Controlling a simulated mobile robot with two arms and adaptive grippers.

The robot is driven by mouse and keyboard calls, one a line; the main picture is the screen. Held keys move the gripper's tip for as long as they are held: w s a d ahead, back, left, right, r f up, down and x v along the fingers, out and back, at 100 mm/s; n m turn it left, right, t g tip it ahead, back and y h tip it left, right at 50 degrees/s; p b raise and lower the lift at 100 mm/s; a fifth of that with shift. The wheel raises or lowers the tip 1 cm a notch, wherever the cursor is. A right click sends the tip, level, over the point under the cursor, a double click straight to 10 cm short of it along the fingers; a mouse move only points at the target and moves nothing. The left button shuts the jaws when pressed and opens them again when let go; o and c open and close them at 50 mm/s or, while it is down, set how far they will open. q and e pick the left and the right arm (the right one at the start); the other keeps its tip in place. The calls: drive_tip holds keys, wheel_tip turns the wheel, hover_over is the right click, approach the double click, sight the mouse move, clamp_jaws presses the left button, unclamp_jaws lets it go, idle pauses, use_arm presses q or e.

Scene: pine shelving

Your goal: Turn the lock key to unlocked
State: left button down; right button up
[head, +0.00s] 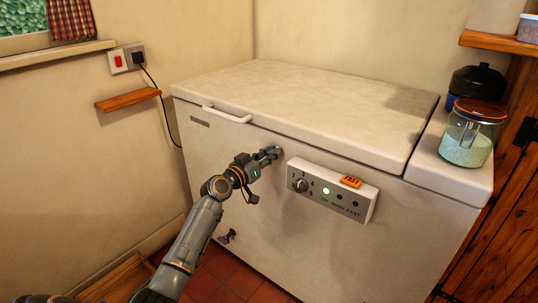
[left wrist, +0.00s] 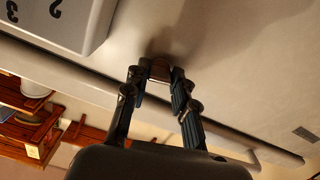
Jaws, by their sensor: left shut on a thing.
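My left gripper (head: 271,153) is at the front of the white chest freezer (head: 250,185), just below the lid edge and left of the control panel. In the left wrist view its two fingertips (left wrist: 157,76) are closed against the freezer front, on a small metallic piece that looks like the lock key (left wrist: 160,67). The fingers hide most of the key, and I cannot tell which way it is turned. The freezer lid (head: 310,105) is shut, with a white handle (head: 227,114) on its front edge. My right gripper is not in view.
A glass jar (head: 467,138) and a dark pot (head: 477,83) stand at the right. A drain fitting (head: 228,236) sits low on the front.

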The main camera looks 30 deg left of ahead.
use_arm(q)
drive_tip(key=shift+n+p, duration=1.9)
drive_tip(key=shift+n, duration=6)
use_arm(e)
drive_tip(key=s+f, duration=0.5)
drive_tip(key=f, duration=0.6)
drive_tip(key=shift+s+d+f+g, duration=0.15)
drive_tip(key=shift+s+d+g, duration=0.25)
use_arm(q)
drive_tip(key=c, duration=1.1)
unclamp_jaws()
drive_tip(key=s, duration=0.8)
drive_tip(key=s+a, duration=0.1)
drive_tip(key=s, duration=0.3)
